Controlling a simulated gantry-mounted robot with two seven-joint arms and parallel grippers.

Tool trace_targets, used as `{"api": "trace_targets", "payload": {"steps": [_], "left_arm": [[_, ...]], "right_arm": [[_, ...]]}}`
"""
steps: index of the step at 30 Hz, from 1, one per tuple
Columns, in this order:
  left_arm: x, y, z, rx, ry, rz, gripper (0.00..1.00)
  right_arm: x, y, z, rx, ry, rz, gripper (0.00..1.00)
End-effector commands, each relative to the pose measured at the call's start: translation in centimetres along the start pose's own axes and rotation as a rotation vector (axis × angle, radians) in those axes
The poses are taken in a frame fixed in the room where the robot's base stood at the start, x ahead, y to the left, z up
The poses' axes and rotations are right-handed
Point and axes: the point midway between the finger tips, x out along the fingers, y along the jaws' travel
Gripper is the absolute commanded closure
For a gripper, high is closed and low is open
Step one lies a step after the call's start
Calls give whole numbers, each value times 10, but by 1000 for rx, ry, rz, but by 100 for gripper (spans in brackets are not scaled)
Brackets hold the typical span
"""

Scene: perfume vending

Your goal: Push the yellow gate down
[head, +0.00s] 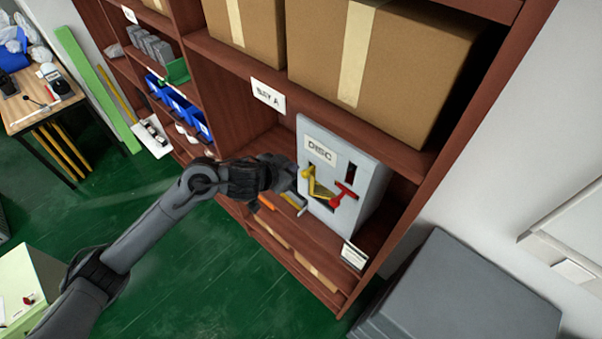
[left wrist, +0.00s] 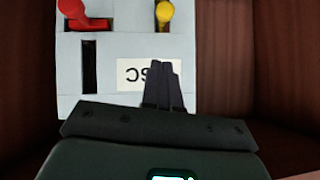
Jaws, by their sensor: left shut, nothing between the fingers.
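The grey box labelled DISC (head: 367,171) stands on a shelf of the brown shelving unit. The yellow gate (head: 320,187) is on the box's front face, left of a red lever (head: 342,193). In the left wrist view the yellow part (left wrist: 164,13) and the red part (left wrist: 80,17) show at the top edge, with the label upside down. My left gripper (head: 296,178) is at the box's left front edge, close to the yellow gate; I cannot tell whether it touches. In the left wrist view its fingers (left wrist: 165,85) are together and empty, over the label. My right gripper is not in view.
Cardboard boxes (head: 400,65) sit on the shelf above. Blue bins (head: 180,105) stand on shelves to the left. A dark grey cabinet (head: 465,295) stands at the lower right. The green floor (head: 200,270) in front of the unit is open.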

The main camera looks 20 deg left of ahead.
Motion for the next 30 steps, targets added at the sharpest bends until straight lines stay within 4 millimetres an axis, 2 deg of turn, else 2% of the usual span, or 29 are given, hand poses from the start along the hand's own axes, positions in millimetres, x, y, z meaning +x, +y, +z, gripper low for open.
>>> {"api": "trace_targets", "payload": {"steps": [3, 10, 12, 19, 30], "left_arm": [[24, 0, 1, -1, -2, 0, 100], [65, 0, 0, 0, 0, 0, 100], [72, 0, 8, 0, -3, -1, 100], [88, 0, 24, 0, -1, 0, 100], [93, 0, 29, 0, 0, 0, 100]], "right_arm": [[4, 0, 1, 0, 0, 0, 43], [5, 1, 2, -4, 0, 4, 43], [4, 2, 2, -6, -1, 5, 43], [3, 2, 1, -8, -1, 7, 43], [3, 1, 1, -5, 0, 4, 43]]}}
